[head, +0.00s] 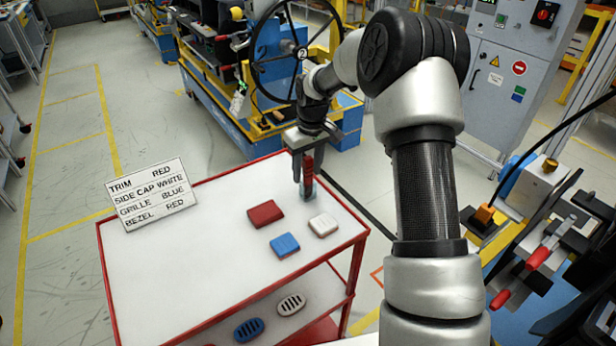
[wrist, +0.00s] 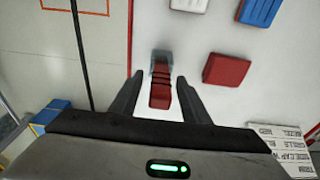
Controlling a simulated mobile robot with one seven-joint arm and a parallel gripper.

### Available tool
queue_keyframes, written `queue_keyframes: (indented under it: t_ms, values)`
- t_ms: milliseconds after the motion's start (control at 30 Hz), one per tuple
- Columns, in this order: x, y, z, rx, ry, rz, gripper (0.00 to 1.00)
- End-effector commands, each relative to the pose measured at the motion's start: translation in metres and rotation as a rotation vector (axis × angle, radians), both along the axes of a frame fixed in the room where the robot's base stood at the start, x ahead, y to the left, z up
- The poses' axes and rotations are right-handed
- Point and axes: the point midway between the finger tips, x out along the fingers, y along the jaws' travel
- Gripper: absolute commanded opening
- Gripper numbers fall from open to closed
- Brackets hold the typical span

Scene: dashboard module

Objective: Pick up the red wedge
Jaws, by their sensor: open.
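The red wedge (head: 309,170) is a narrow, ridged piece standing upright near the back right corner of the white table top. Its lower end sits in a small clear grey holder (wrist: 161,64). In the wrist view the wedge (wrist: 160,95) lies between the two dark fingers of my gripper (wrist: 160,80). The fingers are open, with a visible gap on each side of the wedge. In the head view my gripper (head: 304,168) points down over the wedge and partly hides it.
A red block (head: 265,213), a blue block (head: 285,245) and a white block (head: 323,225) lie nearby on the red-edged table (head: 150,270). A lettered sign (head: 152,195) stands at its left back edge. Slotted blue and white parts lie on the lower shelf. The table's left part is clear.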

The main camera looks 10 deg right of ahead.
Motion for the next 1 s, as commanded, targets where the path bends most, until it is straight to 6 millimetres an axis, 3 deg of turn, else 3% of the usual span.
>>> queue_keyframes:
  t_ms: [200, 467, 767, 1000]
  values:
    - [0.000, 0.000, -0.001, 0.000, 0.000, 0.000, 0.42]
    - [0.000, 0.000, -0.001, 0.000, 0.000, 0.000, 0.00]
    - [0.001, 0.000, 0.004, -0.001, -0.001, 0.000, 0.00]
    - [0.001, 0.000, 0.046, 0.000, -0.004, -0.001, 0.00]
